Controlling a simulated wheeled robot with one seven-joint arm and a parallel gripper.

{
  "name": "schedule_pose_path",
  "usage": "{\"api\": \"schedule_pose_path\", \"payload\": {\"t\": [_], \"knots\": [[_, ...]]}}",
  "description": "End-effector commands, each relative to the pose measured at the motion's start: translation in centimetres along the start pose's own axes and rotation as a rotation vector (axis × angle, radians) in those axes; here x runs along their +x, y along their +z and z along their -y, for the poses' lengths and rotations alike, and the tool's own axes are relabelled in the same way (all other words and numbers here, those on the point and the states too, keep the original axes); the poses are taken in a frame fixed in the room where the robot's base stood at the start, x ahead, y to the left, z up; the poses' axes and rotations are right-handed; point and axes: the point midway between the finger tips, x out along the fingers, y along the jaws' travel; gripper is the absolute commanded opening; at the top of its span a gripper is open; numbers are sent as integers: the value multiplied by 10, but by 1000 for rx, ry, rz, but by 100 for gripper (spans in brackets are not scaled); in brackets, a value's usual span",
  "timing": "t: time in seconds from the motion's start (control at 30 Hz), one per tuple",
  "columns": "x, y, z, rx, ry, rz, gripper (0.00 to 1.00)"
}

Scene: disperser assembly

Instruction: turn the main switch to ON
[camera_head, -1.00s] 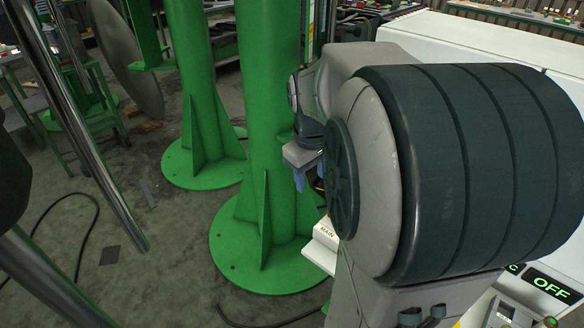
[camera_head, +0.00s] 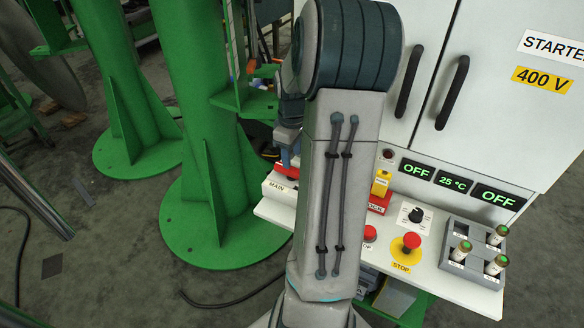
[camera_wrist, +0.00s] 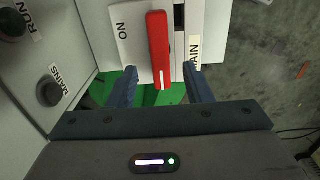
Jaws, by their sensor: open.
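The main switch has a red handle (camera_wrist: 159,45) with a white line near its lower end in the wrist view. An ON label (camera_wrist: 122,30) is at its left and a partly hidden MAIN label (camera_wrist: 195,50) at its right. In the head view the red handle (camera_head: 286,171) shows only partly above the MAIN label, beside my arm. My gripper (camera_wrist: 161,80) is open, with one blue finger on each side of the handle's lower part. Gaps show on both sides; contact is not visible. In the head view my gripper (camera_head: 287,152) is just above the switch, partly hidden by my arm.
The control panel holds a red STOP button (camera_head: 411,241), a black knob (camera_head: 416,214) and a rack (camera_head: 472,255) with several green-topped vials. A white cabinet (camera_head: 490,90) stands behind. A green column (camera_head: 200,120) stands left of the switch.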

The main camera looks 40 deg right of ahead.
Motion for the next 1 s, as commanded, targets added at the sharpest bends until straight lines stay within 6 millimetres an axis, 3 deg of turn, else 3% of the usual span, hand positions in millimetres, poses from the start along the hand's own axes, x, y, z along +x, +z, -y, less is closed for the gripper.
{"api": "schedule_pose_path", "payload": {"t": [0.1, 0.3, 0.67, 0.7, 0.87, 1.0], "knots": [[25, 0, 1, 0, -4, 2, 45], [47, 0, 0, 1, -1, 1, 45], [53, 0, 0, 0, 1, 0, 45], [53, 0, 0, 0, 1, 0, 43], [52, 0, 0, 0, 1, 0, 1], [52, 0, 0, 2, 1, 0, 1]]}}
